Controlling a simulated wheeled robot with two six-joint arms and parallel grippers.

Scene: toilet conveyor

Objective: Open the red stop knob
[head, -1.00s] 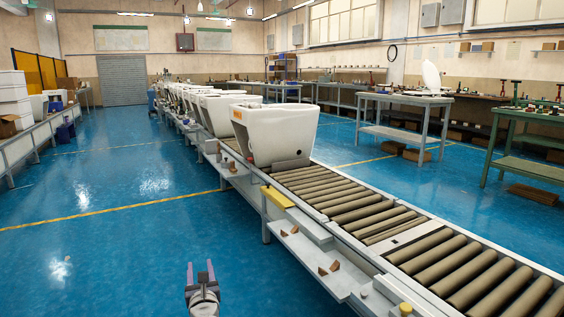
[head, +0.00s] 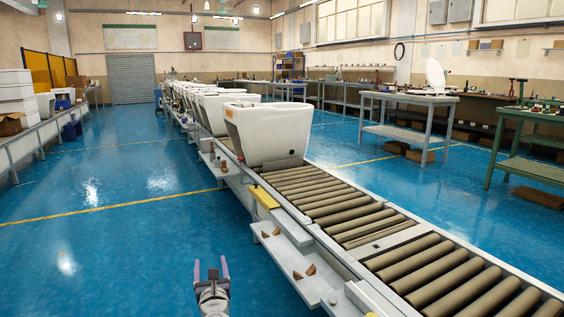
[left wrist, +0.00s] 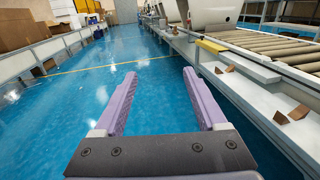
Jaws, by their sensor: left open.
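I cannot make out a red stop knob in either view. The roller conveyor (head: 326,209) runs from the lower right into the distance, with a yellow box-like part (head: 265,197) on its near side, which also shows in the left wrist view (left wrist: 210,45). My left gripper (head: 210,264) is open and empty over the blue floor, left of the conveyor and apart from it. In the left wrist view its two purple fingers (left wrist: 160,73) are spread, with nothing between them. My right gripper is not in view.
A white toilet (head: 270,130) stands on the rollers, with more behind it. A light ledge (head: 284,246) with small brown wedges juts from the conveyor's near side. Blue floor (head: 110,240) is clear on the left. Workbenches (head: 408,98) stand beyond the conveyor.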

